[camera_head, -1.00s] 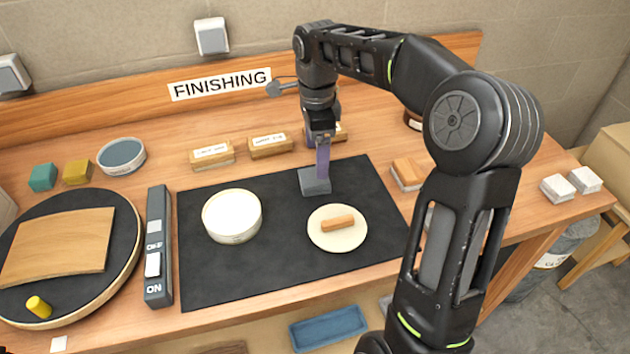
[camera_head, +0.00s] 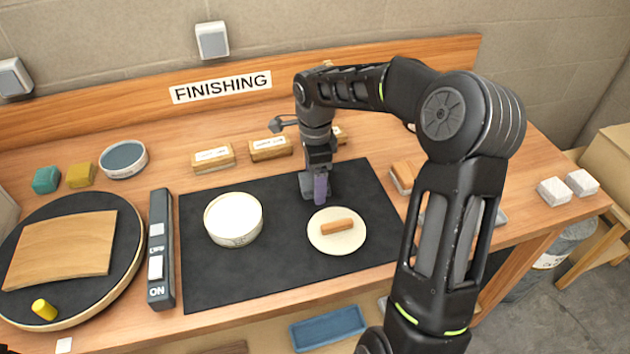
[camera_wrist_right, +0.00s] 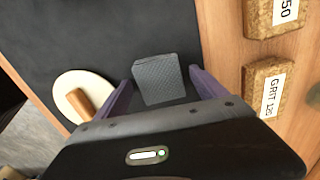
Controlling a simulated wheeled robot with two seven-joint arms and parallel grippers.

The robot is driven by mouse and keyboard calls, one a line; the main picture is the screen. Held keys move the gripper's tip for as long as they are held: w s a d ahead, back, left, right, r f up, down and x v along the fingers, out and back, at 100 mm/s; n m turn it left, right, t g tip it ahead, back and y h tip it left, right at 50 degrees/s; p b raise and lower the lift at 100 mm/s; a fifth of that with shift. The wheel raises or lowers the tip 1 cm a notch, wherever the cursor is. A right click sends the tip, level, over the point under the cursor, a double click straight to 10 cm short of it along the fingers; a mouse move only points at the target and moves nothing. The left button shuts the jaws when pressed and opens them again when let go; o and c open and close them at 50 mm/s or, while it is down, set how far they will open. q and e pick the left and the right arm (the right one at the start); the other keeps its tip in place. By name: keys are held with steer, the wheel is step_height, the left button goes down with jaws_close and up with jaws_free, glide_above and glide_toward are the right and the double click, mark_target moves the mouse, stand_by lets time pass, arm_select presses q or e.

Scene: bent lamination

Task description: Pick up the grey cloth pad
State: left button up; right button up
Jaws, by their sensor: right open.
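The grey cloth pad (camera_wrist_right: 157,80) lies on the black mat, between the purple fingers of my right gripper (camera_wrist_right: 162,82) in the right wrist view. Those fingers are spread wide, with visible gaps on both sides of the pad. In the head view the right gripper (camera_head: 321,190) is low over the mat, and the pad (camera_head: 306,187) is partly hidden behind its finger. Whether the fingertips touch the mat is unclear. My left gripper is not in view.
A round disc with a brown block (camera_head: 338,227) sits just in front of the gripper, and a white tub (camera_head: 234,219) stands to the left on the black mat (camera_head: 275,270). Labelled grit blocks (camera_head: 270,149) stand behind the mat.

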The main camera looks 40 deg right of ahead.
stand_by(0.6)
steer(key=c, duration=1.4)
steer(key=shift+r, duration=0.1)
step_height(320, 180, up, 10)
steer(key=shift+f+b, duration=0.1)
steer(key=shift+b, duration=0.55)
